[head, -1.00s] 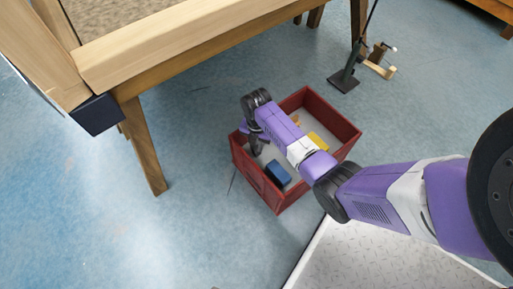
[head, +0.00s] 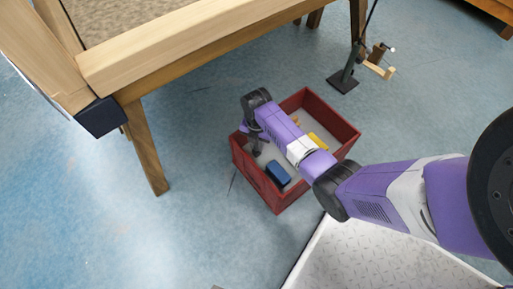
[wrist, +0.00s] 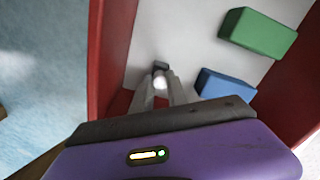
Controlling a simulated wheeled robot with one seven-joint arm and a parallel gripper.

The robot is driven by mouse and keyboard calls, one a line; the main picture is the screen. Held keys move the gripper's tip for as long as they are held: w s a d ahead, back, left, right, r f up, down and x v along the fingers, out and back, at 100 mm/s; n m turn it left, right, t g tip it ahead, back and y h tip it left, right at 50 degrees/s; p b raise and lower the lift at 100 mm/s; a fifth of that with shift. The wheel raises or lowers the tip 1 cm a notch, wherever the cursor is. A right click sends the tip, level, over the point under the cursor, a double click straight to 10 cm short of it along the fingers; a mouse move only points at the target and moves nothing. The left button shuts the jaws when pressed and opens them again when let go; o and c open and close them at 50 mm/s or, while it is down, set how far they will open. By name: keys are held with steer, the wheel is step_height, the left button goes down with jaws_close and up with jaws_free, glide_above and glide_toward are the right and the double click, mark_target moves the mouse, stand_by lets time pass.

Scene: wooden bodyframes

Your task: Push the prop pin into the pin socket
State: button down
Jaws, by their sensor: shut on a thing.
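My gripper (wrist: 160,98) is inside the red crate, its fingers close together on a small grey pin-like piece (wrist: 160,70). The piece has a dark end and a bright, shiny spot between the fingertips; it may be the prop pin. In the head view my gripper (head: 256,146) is by the crate's left inner wall, partly covered by my wrist, and the held piece cannot be made out. I cannot identify the pin socket for certain in either view.
The red crate (head: 262,187) stands on the blue floor, with a blue block (head: 278,174), a yellow block (head: 318,141) and a green block (wrist: 258,34). A wooden frame (head: 190,42) with a black corner piece (head: 99,117) is at upper left. A black stand (head: 343,81) is behind the crate.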

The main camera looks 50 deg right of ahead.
steer(key=shift+r, duration=0.2)
steer(key=shift+r+p, duration=1.8)
steer(key=shift+p, duration=0.6)
